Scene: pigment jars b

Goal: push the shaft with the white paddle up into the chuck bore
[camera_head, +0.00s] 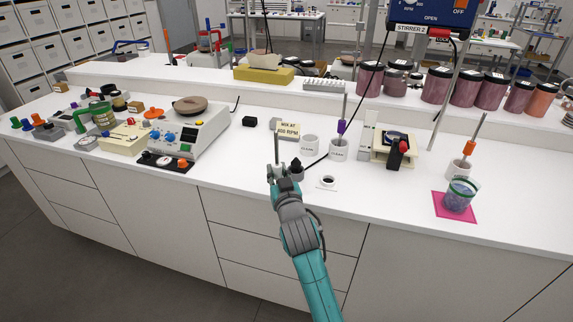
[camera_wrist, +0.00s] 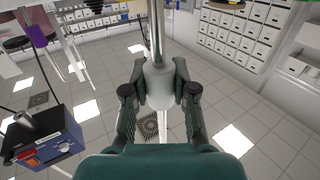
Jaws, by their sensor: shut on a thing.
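My gripper (camera_head: 281,173) is over the front of the white bench, left of the CLEAN jars. In the wrist view my gripper (camera_wrist: 159,92) is shut on the white part (camera_wrist: 157,78) of a thin metal shaft (camera_wrist: 157,28). The shaft (camera_head: 277,147) stands roughly upright in the head view. The blue stirrer head (camera_head: 428,16), labelled STIRRER 2, is well to the right and higher, cut off by the picture's top. In the wrist view the stirrer box (camera_wrist: 45,142) is at the left, with a metal cylinder (camera_wrist: 24,119) that may be the chuck. The bore cannot be seen.
A sign (camera_head: 288,131) and two white CLEAN jars (camera_head: 310,145) (camera_head: 339,150) stand close right of the gripper; the second holds a purple-collared shaft (camera_head: 341,126). A stand pole (camera_head: 446,95), a pink mat (camera_head: 438,208) with a jar, and a hotplate (camera_head: 190,132) are farther off.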

